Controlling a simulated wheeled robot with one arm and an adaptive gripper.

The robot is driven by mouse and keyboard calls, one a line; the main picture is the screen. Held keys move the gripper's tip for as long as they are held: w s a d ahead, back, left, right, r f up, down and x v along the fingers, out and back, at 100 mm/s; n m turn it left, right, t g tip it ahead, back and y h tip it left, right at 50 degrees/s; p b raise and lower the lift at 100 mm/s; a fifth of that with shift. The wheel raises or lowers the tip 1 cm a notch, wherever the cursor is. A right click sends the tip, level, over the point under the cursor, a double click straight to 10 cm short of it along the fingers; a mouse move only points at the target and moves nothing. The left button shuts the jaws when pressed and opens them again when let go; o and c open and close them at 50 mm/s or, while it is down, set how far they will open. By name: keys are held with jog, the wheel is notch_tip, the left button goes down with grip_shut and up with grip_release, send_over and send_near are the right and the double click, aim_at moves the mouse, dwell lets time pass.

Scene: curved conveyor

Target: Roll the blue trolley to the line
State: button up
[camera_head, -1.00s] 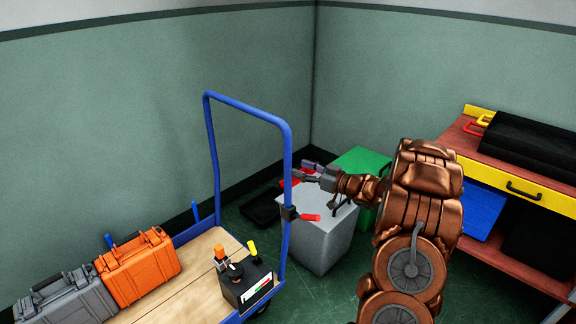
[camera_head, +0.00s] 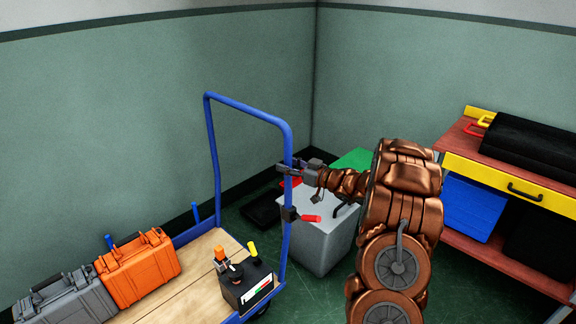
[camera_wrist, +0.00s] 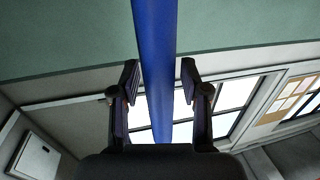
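The blue trolley (camera_head: 213,150) stands at the left with a tall blue handle frame and a wooden deck (camera_head: 190,270). My gripper (camera_head: 287,169) is at the handle's right upright, level with its upper part. In the wrist view the blue upright (camera_wrist: 155,40) runs between my two fingers (camera_wrist: 160,85), with a gap on each side. The fingers are open around it and do not appear to touch it. A red-tipped lever (camera_head: 311,218) sits on the upright below my gripper. No floor line shows in these views.
An orange case (camera_head: 138,268), a grey case (camera_head: 68,299) and a black control box (camera_head: 247,289) ride on the deck. A grey bin (camera_head: 325,240) and a green box (camera_head: 354,158) stand behind the handle. A red-topped workbench (camera_head: 459,142) is at the right.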

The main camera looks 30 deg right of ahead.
grip_shut()
jog(key=shift+a, duration=0.1)
dwell(0.5)
